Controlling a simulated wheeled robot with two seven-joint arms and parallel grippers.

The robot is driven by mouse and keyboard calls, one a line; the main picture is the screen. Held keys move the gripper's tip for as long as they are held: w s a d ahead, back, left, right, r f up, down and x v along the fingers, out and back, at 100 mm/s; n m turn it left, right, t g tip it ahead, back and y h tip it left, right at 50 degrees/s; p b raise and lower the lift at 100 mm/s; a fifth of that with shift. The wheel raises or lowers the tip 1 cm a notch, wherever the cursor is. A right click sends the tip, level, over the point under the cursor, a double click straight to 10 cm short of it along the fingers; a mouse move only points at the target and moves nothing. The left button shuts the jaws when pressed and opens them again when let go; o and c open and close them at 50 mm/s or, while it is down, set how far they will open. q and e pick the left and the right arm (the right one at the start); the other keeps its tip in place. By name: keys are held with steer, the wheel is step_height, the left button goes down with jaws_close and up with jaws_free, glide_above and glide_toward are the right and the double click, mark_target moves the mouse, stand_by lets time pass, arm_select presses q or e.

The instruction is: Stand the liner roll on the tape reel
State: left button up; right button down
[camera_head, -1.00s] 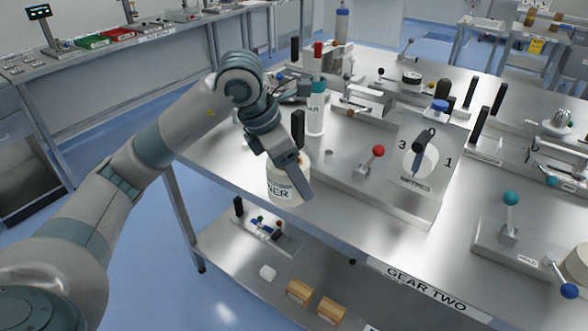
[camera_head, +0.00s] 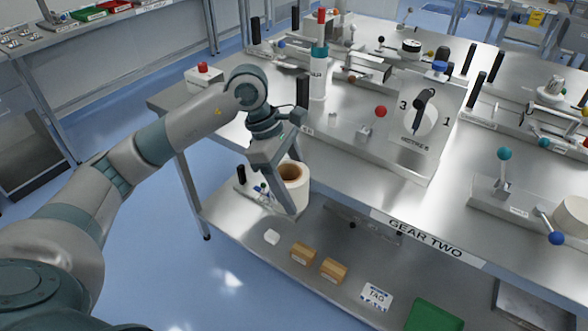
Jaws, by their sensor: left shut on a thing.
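The liner roll (camera_head: 298,188) is a cream cylinder with a brown core hole facing up. My left gripper (camera_head: 287,183) is shut on it, with one grey finger across its near side. The roll hangs by the front edge of the steel table, below the tabletop level and over the lower shelf. Its base is apart from or hides part of the shelf; I cannot tell which. A white round reel (camera_head: 572,217), cut by the right picture edge, is on the tabletop; I cannot tell if it is the tape reel. My right gripper is out of view.

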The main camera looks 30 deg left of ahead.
arm_select(q)
steer(key=s+d+f+m+g+y, duration=0.1)
steer(key=s+f+m+g+y, duration=0.1)
steer(key=s+f+m, duration=0.3)
steer(key=s+d+f+m+g+y, duration=0.1)
steer(key=s+f+m, duration=0.4)
steer(key=f+m, duration=0.6)
steer(key=shift+d+m+g+y, duration=0.15)
steer(key=shift+m+g+y, duration=0.7)
steer(key=shift+m, duration=0.55)
steer(key=shift+s+d+f, duration=0.1)
